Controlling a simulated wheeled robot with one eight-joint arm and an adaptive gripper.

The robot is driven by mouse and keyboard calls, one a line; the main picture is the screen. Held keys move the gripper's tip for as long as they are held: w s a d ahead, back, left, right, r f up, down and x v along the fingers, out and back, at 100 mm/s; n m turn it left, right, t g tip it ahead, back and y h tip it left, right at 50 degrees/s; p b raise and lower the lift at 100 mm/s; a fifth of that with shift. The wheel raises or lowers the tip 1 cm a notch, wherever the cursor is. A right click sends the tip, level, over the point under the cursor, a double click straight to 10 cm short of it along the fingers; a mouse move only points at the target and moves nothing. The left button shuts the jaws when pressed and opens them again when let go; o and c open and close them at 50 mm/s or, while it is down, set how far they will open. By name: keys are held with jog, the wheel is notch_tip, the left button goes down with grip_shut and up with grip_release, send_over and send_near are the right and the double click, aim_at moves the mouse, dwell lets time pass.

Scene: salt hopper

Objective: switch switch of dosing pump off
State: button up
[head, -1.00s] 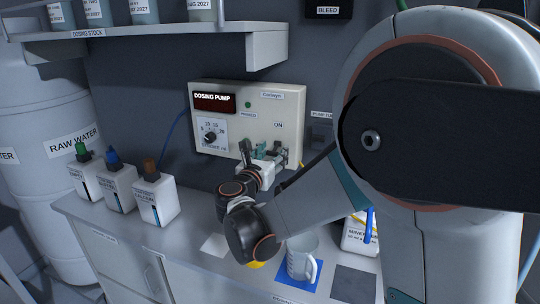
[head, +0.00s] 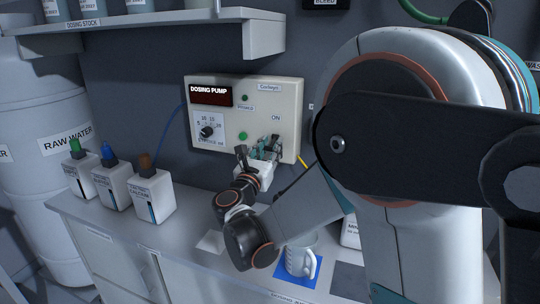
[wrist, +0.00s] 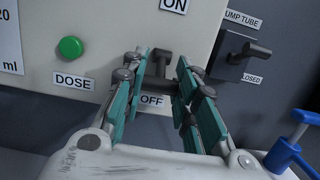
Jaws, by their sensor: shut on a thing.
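The dosing pump (head: 222,120) is a pale box on the back wall with a red display, a dial and green buttons. Its dark switch (wrist: 160,62) shows in the wrist view between the ON label above and the OFF label below. My gripper (head: 262,150) is at the lower right of the pump front; it also shows in the wrist view (wrist: 161,78). Its teal-padded fingers stand either side of the switch and are shut on it. The fingers hide part of the switch, and I cannot tell its exact setting.
A green DOSE button (wrist: 70,47) is left of my fingers. A pump tube valve (wrist: 245,55) is to the right. Below the pump, the counter holds several dosing bottles (head: 152,196) and a clear jug (head: 300,255) on a blue mat. A shelf (head: 170,38) overhangs at upper left.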

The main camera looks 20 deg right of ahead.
jog(key=shift+f, duration=0.15)
jog(key=o, duration=1.1)
jog(key=v, duration=1.2)
jog(key=shift+f, duration=0.3)
